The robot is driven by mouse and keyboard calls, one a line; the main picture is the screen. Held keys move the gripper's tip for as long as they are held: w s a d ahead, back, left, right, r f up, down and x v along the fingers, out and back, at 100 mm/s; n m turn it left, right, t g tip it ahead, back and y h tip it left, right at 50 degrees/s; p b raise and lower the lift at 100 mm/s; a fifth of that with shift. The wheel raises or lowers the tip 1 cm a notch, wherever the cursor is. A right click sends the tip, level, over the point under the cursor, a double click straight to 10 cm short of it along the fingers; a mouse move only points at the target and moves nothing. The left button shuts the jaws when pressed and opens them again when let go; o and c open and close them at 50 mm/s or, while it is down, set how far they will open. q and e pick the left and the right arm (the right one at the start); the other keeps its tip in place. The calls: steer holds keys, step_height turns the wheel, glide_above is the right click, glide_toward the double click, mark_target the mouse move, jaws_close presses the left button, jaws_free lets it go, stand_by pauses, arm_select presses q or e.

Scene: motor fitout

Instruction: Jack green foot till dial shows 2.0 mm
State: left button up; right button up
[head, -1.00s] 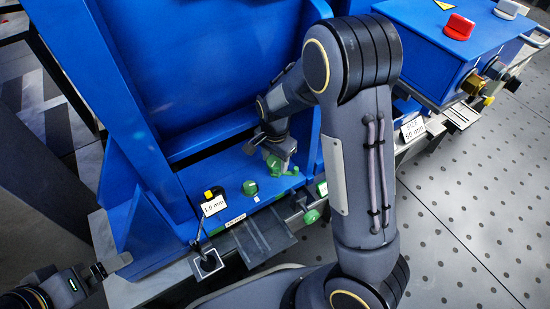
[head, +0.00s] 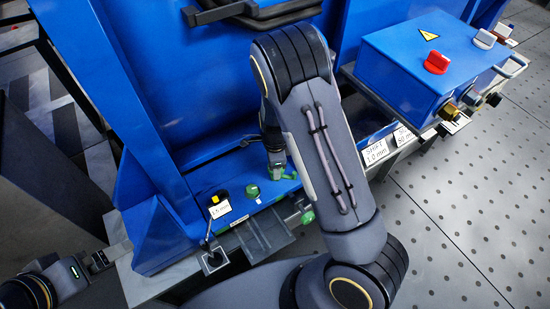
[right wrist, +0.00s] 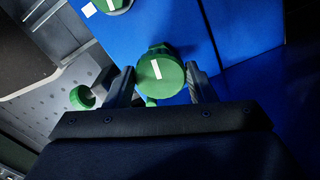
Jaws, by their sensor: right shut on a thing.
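My right gripper (head: 277,160) reaches down to the blue foot plate and is shut on a green round knob (right wrist: 160,72) with a white stripe, which sits between the fingers in the right wrist view. In the head view this green knob (head: 276,172) is partly hidden by the gripper. A second green knob (head: 252,192) stands to its left on the plate, and another green knob (head: 307,217) sticks out at the front edge. The dial's white display (head: 220,209), under a yellow-topped part, seems to read 1.5 mm. My left gripper (head: 102,261) is at lower left, apart from everything green; its jaws are unclear.
The tall blue motor housing (head: 200,80) rises behind the knobs. A blue box (head: 430,60) with a red and a grey knob stands at right, with white label cards (head: 377,152) below. A small stand (head: 213,260) is at the front edge. The dotted floor is clear.

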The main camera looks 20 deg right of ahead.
steer(key=shift+m+p, duration=1.3)
steer(key=shift+m, duration=0.4)
steer(key=o, duration=0.9)
steer(key=shift+f, duration=0.1)
steer(key=shift+o, duration=0.4)
steer(key=shift+r, duration=0.2)
